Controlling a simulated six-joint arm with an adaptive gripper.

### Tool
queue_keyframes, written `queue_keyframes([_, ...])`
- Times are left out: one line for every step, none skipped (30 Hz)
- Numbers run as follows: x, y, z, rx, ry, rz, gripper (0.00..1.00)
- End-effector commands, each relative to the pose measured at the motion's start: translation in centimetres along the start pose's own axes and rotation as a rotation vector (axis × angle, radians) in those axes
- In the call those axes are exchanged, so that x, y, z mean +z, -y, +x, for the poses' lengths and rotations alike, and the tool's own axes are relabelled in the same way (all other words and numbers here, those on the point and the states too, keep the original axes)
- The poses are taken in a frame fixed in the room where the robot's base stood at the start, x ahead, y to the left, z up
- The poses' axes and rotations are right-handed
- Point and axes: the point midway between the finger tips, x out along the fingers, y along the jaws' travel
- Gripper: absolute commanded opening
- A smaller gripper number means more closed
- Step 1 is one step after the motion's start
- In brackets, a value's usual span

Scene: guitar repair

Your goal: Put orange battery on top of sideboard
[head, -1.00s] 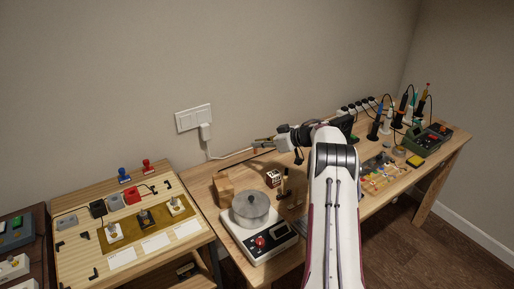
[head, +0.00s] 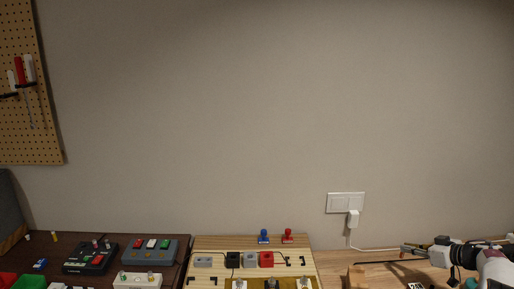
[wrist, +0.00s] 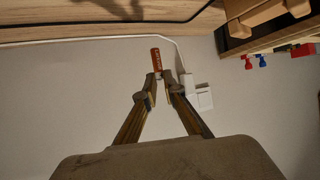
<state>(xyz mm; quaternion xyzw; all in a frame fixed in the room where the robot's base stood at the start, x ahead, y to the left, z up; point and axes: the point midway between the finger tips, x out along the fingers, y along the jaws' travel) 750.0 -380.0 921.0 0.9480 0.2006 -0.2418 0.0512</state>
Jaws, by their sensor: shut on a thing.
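The orange battery (wrist: 156,60) is in the wrist view, upright in the picture between the fingertips of my gripper (wrist: 160,82). The fingers are closed on its lower end. In the head view my gripper (head: 412,251) is at the lower right, near the wall and above the light wooden bench; the battery is too small to make out there. A dark brown furniture top (head: 125,241) is at the lower left of the head view. It may be the sideboard; I cannot tell for sure.
Several effect pedals, such as a grey one (head: 152,251), crowd the dark top. A light wooden board (head: 215,243) with blocks and two stamps stands beside it. A wall socket (head: 345,203) with a plug and cable is near my gripper. A pegboard (head: 30,110) hangs at left.

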Motion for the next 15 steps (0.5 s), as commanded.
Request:
queue_keyframes([0.0, -0.1, 0.0, -0.001, 0.000, -0.001, 0.00])
queue_keyframes([-0.1, -0.2, 0.0, -0.001, 0.000, -0.002, 0.00])
queue_keyframes([-0.1, -0.3, 0.0, -0.001, 0.001, -0.002, 0.00])
queue_keyframes([-0.1, -0.3, 0.0, -0.002, 0.001, -0.002, 0.00])
queue_keyframes([-0.2, -0.4, 0.0, -0.001, 0.001, -0.001, 0.00])
queue_keyframes([-0.3, -0.5, 0.0, 0.000, 0.000, -0.001, 0.00])
queue_keyframes([-0.4, -0.5, 0.0, 0.000, 0.000, -0.001, 0.00])
queue_keyframes([-0.4, -0.6, 0.0, 0.001, 0.000, 0.000, 0.00])
queue_keyframes([-0.5, -0.7, 0.1, 0.003, 0.000, 0.001, 0.00])
queue_keyframes([-0.5, -0.8, 0.1, 0.005, 0.000, 0.002, 0.00])
queue_keyframes([-0.5, -1.0, 0.2, 0.013, 0.000, 0.006, 0.00])
queue_keyframes([-0.4, -1.1, 0.3, 0.020, 0.000, 0.012, 0.00])
queue_keyframes([-0.3, -1.2, 0.3, 0.024, 0.001, 0.015, 0.00])
queue_keyframes([-0.2, -1.2, 0.3, 0.029, 0.001, 0.017, 0.00])
queue_keyframes([-0.1, -1.3, 0.4, 0.036, 0.001, 0.020, 0.00])
